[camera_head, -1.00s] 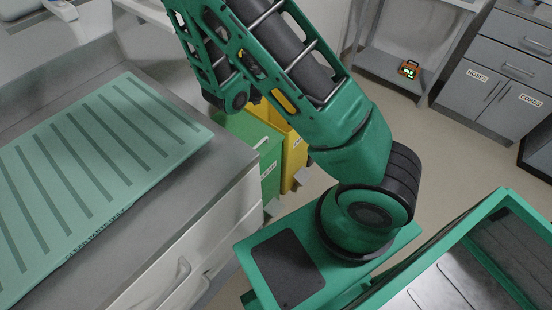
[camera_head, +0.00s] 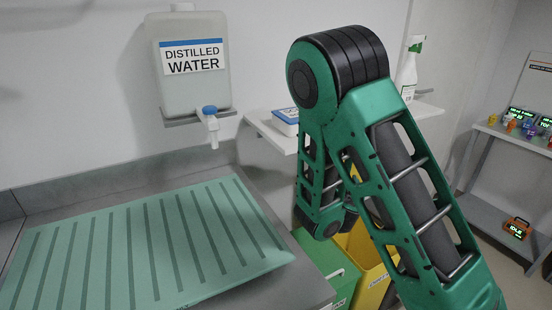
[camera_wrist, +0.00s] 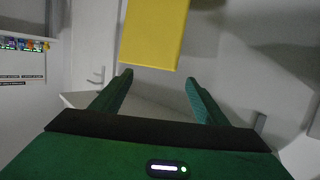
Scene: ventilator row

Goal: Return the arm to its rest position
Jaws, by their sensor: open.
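My arm shows in the head view as green links with a black joint, bent high and folded downward in front of the wall. My gripper is outside the head view. In the wrist view my gripper (camera_wrist: 158,92) shows as two green fingers spread apart with nothing between them. A yellow panel (camera_wrist: 155,32) hangs in view beyond the fingertips, at the top; what it belongs to is unclear.
A green striped mat (camera_head: 140,245) lies on the grey counter at left. A distilled water container (camera_head: 190,65) is on the wall above. A shelf (camera_head: 270,130) holds a spray bottle (camera_head: 409,70). Green (camera_head: 325,265) and yellow (camera_head: 370,262) bins stand below my arm.

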